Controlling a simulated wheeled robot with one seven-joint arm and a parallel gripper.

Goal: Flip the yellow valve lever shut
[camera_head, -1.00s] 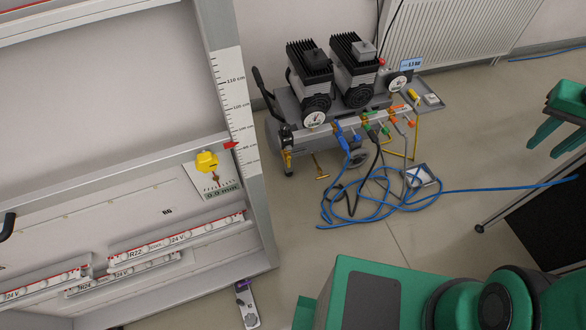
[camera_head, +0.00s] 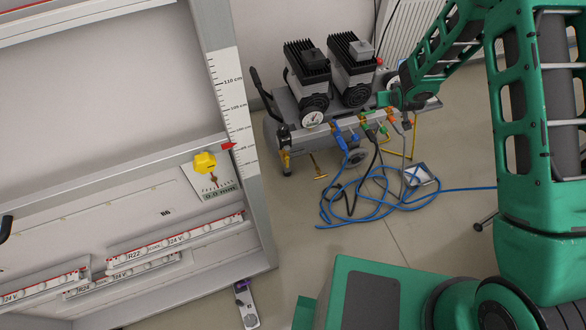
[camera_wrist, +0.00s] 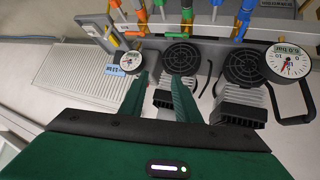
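The air compressor (camera_head: 290,98) stands on the floor with coloured hose fittings along its front. A yellow, lever-like part (camera_wrist: 113,40) shows near the small gauge (camera_wrist: 130,61) in the wrist view; in the head view my arm hides that spot. Another yellow part (camera_head: 286,159) hangs at the compressor's left end. I cannot tell which is the valve lever, nor its position. My gripper (camera_wrist: 160,76) is open and empty, its two green fingers apart in front of the compressor. In the head view the gripper is at the compressor's right end, mostly hidden by the arm.
Blue and black hoses (camera_head: 365,205) lie looped on the floor in front of the compressor. A grey cabinet (camera_head: 245,200) with a yellow knob (camera_head: 205,162) stands at left. A radiator (camera_wrist: 85,75) is by the wall. Floor between cabinet and hoses is clear.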

